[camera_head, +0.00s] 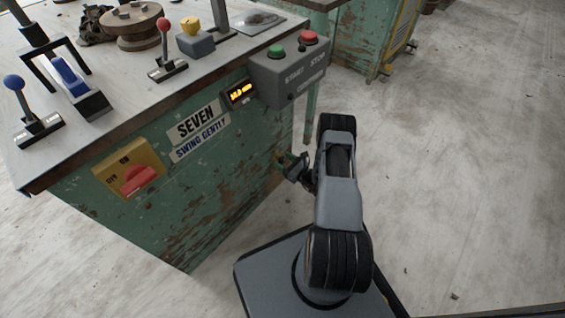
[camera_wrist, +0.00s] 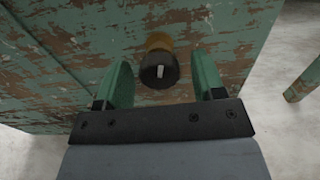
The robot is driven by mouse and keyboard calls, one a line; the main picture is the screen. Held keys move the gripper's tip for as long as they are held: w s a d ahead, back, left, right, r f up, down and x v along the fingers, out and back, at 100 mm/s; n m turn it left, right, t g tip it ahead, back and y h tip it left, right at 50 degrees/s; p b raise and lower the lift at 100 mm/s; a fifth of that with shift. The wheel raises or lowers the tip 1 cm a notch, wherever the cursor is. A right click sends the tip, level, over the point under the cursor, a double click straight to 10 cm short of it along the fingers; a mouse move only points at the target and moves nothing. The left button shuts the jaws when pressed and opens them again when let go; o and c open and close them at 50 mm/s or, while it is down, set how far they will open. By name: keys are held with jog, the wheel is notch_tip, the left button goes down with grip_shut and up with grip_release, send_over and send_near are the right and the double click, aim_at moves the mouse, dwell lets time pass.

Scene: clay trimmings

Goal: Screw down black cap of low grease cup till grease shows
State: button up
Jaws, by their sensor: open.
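The grease cup shows in the wrist view as a round black cap (camera_wrist: 159,69) with a light mark on its face. Behind the cap is a short brass-coloured body (camera_wrist: 158,42) on the worn green cabinet side. My gripper (camera_wrist: 160,80) is open, with one green finger left of the cap and one right of it. Both fingers look apart from the cap. No grease can be made out. In the head view my gripper (camera_head: 291,166) is low beside the cabinet, and the cup is hidden or too small to tell.
The green cabinet (camera_head: 232,165) carries a red rotary switch (camera_head: 138,180) and a START/STOP box (camera_head: 288,72). Levers with blue (camera_head: 13,82) and red (camera_head: 163,24) knobs stand on its top. A green leg (camera_wrist: 304,80) stands at the right. Open floor (camera_head: 460,180) lies right of my arm.

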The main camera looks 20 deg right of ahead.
jog(key=shift+w+a, duration=0.2)
jog(key=shift+w, duration=0.15)
jog(key=shift+c, duration=0.4)
jog(key=c, duration=0.8)
jog(key=shift+c, duration=0.2)
